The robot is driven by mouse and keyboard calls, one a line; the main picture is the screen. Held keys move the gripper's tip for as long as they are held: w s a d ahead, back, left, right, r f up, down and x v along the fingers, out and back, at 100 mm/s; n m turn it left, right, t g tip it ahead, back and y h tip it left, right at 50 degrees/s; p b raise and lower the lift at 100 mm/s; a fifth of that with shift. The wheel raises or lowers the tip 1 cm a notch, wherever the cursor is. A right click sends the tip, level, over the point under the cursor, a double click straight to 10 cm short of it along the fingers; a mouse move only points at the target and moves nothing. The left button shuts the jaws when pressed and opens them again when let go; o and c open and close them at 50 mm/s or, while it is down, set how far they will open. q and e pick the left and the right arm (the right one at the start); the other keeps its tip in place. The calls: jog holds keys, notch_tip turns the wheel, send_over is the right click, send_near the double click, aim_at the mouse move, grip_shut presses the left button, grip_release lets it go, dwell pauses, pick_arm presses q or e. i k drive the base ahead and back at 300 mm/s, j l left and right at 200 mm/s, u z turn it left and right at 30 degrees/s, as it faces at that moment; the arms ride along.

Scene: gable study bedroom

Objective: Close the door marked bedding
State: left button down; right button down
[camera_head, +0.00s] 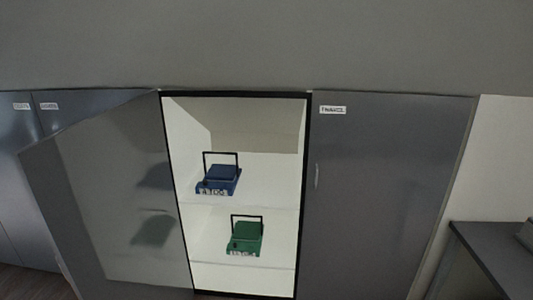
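A grey cabinet door (105,205) stands swung open, hinged at the left side of a lit white compartment. The face turned to me is glossy and shows dim reflections of the things inside. I see no label on that face, so I cannot confirm that it is the door marked bedding. The open compartment (250,278) has a black frame and a shelf. Neither of my grippers is in view.
A blue case with a handle (222,180) sits on the upper shelf, a green one (246,238) below. A shut grey door (390,200) with a small label is at right. Labelled grey doors (15,190) stand at left. A dark table (495,250) is at far right.

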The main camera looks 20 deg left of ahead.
aim_at(99, 188)
jog(key=k+j, duration=0.1)
jog(key=j, duration=0.5)
jog(key=k+j, duration=0.1)
jog(key=j, duration=0.5)
jog(key=k+j, duration=0.1)
jog(key=j, duration=0.5)
jog(key=k+j, duration=0.1)
jog(key=j, duration=0.5)
jog(key=i+j, duration=0.1)
jog(key=j, duration=0.25)
jog(key=i+j, duration=0.1)
jog(key=j, duration=0.2)
jog(key=i+j, duration=0.1)
jog(key=j, duration=0.25)
jog(key=i+j+u, duration=0.1)
jog(key=j, duration=0.25)
